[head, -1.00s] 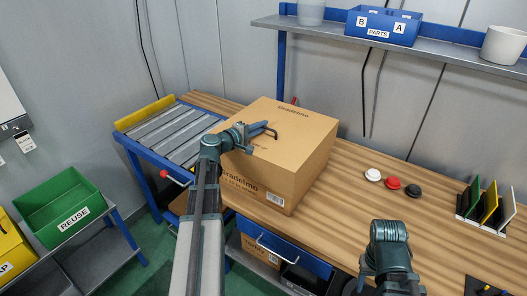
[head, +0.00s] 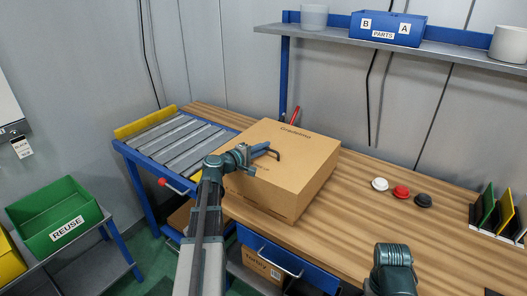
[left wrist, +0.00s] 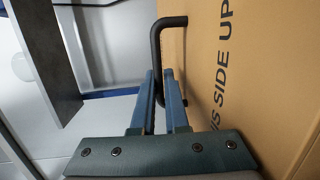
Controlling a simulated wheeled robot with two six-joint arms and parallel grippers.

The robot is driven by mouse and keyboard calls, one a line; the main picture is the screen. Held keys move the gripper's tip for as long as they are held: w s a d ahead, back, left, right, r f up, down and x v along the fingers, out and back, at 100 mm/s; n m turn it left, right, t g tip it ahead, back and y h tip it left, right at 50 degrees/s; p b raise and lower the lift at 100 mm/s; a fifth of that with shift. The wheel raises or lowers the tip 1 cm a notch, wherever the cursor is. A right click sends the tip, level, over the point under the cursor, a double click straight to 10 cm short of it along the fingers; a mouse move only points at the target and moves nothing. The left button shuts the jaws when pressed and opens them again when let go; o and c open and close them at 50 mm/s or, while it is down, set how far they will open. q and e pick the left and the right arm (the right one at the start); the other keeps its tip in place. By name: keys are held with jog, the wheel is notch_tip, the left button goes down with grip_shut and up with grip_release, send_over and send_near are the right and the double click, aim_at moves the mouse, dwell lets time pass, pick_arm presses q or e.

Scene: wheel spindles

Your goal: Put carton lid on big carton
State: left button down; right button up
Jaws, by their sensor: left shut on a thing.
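The big carton and its lid show as one brown cardboard box (head: 305,200) on the wooden bench. I cannot clearly tell the lid's lower edge from the carton's wall. The top face (head: 295,145) carries printed text. My left gripper (head: 262,149) is over the left part of the top, shut on a black handle (head: 276,153). In the left wrist view the fingers (left wrist: 163,95) close around the black handle (left wrist: 157,50), beside brown cardboard (left wrist: 250,70) printed "SIDE UP". My right arm shows at the bottom right, but its gripper is out of view.
A roller conveyor (head: 180,145) adjoins the bench at left. White, red (head: 400,192) and black round pieces lie to the carton's right. A shelf with a blue parts bin (head: 388,29) is above. A green bin (head: 55,212) stands at lower left.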

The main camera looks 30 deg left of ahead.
pick_arm(q)
jog(key=shift+f+b, duration=0.45)
jog(key=shift+b, duration=0.05)
jog(key=c, duration=0.9)
grip_release()
jog(key=shift+r+p, duration=0.6)
jog(key=p+v, duration=0.1)
jog(key=v, duration=1.1)
